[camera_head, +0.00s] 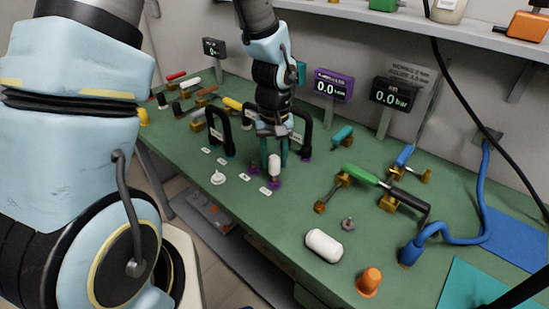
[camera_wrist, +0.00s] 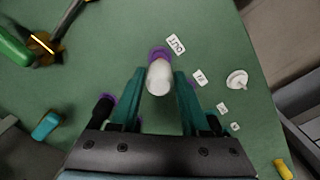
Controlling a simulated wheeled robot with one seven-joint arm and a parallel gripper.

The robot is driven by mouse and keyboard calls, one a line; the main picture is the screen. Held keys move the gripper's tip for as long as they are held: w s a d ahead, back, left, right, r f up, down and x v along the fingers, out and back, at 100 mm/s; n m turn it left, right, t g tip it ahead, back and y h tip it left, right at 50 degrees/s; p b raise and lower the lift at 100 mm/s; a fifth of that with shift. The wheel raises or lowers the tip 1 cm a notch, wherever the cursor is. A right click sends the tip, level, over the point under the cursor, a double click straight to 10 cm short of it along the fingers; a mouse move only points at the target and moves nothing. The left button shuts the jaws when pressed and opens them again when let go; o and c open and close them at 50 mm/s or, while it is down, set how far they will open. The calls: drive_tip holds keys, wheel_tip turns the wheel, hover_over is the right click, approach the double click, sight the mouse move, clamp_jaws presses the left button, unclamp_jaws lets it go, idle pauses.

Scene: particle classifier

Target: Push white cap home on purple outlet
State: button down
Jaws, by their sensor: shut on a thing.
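The white cap (camera_head: 274,166) is upright between the teal fingers of my gripper (camera_head: 275,157), which is shut on it. In the wrist view the cap (camera_wrist: 158,79) shows between the fingertips of my gripper (camera_wrist: 159,76). The purple outlet (camera_head: 276,184) is directly under the cap on the green bench. Its purple ring (camera_wrist: 160,53) shows just past the cap in the wrist view. The cap hides much of the outlet, so I cannot tell how far down it sits.
Black hoop handles (camera_head: 222,132) stand close to my gripper. A small white disc-shaped part (camera_head: 217,178) and an OUT label (camera_wrist: 176,44) lie nearby. A green-handled valve (camera_head: 363,176), a white capsule (camera_head: 323,245) and an orange knob (camera_head: 369,281) are to the right.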

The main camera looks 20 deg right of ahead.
sight(274, 168)
drive_tip(key=shift+f+b, duration=1.4)
drive_tip(key=shift+f, duration=0.4)
drive_tip(key=shift+c, duration=1.5)
unclamp_jaws()
drive_tip(key=shift+r, duration=0.1)
wheel_tip(274, 168, up, 11)
drive_tip(key=shift+f+b, duration=0.1)
drive_tip(key=shift+b, duration=0.45)
drive_tip(key=w+a+n+t, duration=0.1)
drive_tip(key=a+n, duration=0.1)
drive_tip(key=a, duration=2.3)
drive_tip(key=shift+a+t, duration=0.15)
drive_tip(key=shift+t, duration=0.15)
